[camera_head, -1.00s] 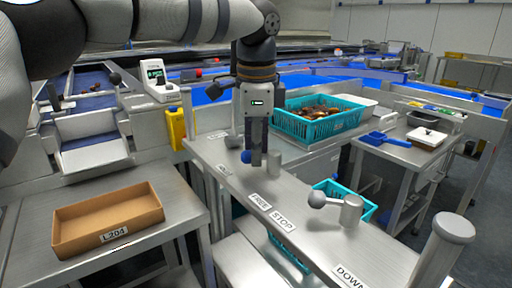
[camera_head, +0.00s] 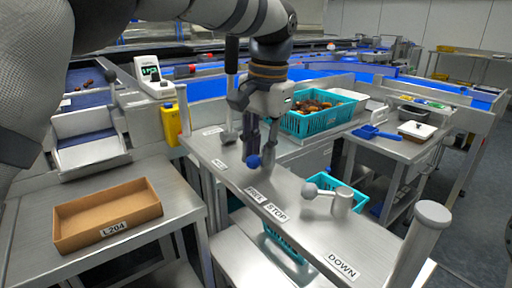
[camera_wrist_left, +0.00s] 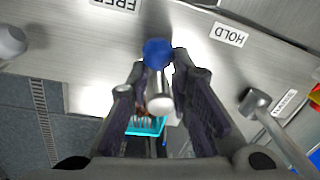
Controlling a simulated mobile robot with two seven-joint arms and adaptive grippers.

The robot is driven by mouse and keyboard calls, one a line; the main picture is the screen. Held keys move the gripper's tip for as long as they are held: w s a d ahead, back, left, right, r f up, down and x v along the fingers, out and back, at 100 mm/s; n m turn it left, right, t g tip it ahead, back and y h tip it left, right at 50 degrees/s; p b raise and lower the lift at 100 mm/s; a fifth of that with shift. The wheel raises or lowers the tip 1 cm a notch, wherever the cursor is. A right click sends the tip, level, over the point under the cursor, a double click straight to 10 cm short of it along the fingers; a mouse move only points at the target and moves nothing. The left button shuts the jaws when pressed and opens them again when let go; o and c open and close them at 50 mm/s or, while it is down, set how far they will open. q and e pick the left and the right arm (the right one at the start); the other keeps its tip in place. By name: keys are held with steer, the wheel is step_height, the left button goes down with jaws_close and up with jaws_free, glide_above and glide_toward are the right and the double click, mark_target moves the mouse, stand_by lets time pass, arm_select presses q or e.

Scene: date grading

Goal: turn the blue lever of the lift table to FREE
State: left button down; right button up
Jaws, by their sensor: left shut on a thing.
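The blue-knobbed lever (camera_head: 254,161) stands on the metal top of the lift table (camera_head: 232,172). In the left wrist view its blue knob (camera_wrist_left: 157,52) lies between the FREE label (camera_wrist_left: 115,3) and the HOLD label (camera_wrist_left: 229,34), beside both. In the head view the knob sits behind the FREE label (camera_head: 255,193). My left gripper (camera_head: 262,150) points down and is shut on the lever. In the left wrist view its fingers (camera_wrist_left: 157,75) lie on either side of the lever. The fingers partly hide the lever in the head view. My right gripper is not in view.
A grey-knobbed lever (camera_head: 341,202) stands to the right, near the STOP label (camera_head: 276,213) and DOWN label (camera_head: 342,265). Another grey lever (camera_head: 230,135) is at the back left. A teal crate (camera_head: 310,124) of dates stands behind. A cardboard tray (camera_head: 107,215) lies at left.

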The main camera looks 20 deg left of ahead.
mark_target(274, 175)
arm_select(q)
steer(key=n, duration=0.1)
steer(key=d+n, duration=0.1)
steer(key=n, duration=0.1)
steer(key=shift+s+f+n, duration=0.1)
steer(key=shift+f+n, duration=0.05)
steer(key=shift+n, duration=0.15)
steer(key=shift+d+n+g+b, duration=0.15)
steer(key=shift+d+n+g, duration=0.1)
steer(key=shift+n, duration=0.55)
steer(key=shift+d+n+g+b, duration=0.15)
steer(key=shift+d+n, duration=0.05)
steer(key=shift+n, duration=0.6)
steer(key=shift+d, duration=0.1)
steer(key=c, duration=1.4)
jaws_free()
step_height(274, 175, up, 8)
steer(key=shift+d+f, duration=0.2)
steer(key=shift+d, duration=0.2)
